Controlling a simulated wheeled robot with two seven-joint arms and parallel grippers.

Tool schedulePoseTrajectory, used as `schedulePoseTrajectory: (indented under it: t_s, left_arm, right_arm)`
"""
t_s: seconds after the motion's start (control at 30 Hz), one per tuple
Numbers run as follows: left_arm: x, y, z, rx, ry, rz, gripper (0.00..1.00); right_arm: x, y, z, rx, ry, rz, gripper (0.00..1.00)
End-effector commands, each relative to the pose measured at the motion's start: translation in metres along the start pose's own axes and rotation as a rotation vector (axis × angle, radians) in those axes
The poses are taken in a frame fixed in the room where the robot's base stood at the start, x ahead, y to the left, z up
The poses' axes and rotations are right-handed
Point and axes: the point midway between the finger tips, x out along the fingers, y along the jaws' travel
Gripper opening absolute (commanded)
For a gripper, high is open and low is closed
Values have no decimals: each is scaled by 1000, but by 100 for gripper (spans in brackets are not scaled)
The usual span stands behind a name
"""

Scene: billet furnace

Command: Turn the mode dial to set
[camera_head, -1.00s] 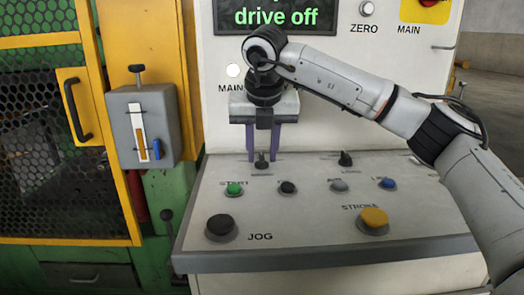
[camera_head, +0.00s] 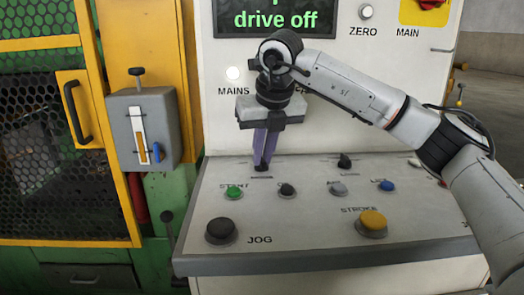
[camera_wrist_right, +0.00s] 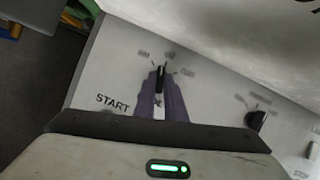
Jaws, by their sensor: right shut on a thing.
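The mode dial (camera_wrist_right: 160,78) is a small black knob on the sloped white console, behind the green START button (camera_head: 233,192). In the head view its black base (camera_head: 262,167) shows below the fingertips. My right gripper (camera_head: 262,160) reaches down from above, tilted, with its purple fingers closed on the knob. The right wrist view shows the fingers (camera_wrist_right: 162,92) on either side of the dial, with small labels around it that are too blurred to read. My left gripper is not in view.
A second black knob (camera_head: 345,161) stands to the right on the console. A black JOG button (camera_head: 222,230), a yellow STROKE button (camera_head: 372,222) and several small buttons lie in front. A display (camera_head: 277,18) reading "drive off" is above. A grey lever box (camera_head: 144,127) is at left.

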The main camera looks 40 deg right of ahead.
Motion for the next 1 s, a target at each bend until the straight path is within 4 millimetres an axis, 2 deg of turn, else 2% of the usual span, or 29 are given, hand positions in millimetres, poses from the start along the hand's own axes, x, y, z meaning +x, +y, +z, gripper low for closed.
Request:
schedulePoseTrajectory:
  t_s: [0.5,1.0]
  left_arm:
    - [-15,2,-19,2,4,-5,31]
    - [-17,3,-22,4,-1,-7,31]
  right_arm:
    - [-2,-5,2,-365,1,152,0]
    - [0,-5,2,-490,0,202,0]
